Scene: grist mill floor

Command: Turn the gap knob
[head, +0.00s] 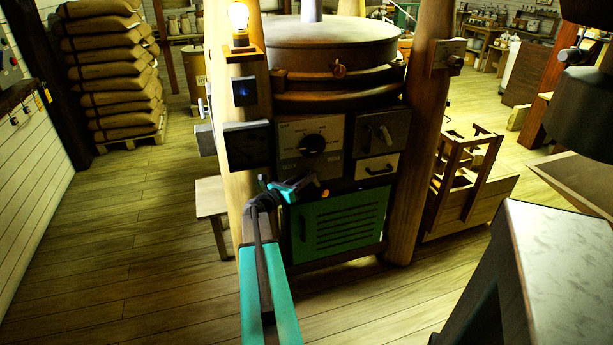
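My gripper (304,183) is at the end of my teal and dark arm, in front of the mill, just below the dial panel in the picture. It appears apart from the knob. Its fingers are small and seen at an angle, so I cannot tell whether they are open or shut.
A wooden post (234,120) with a lit bulb (239,17) and dark boxes stands left of the panel, another post (431,120) right. A green louvred door (339,222) is below. A small drawer (377,167) is beside the dial. A pale-topped block (565,260) stands front right. Floor at left is clear.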

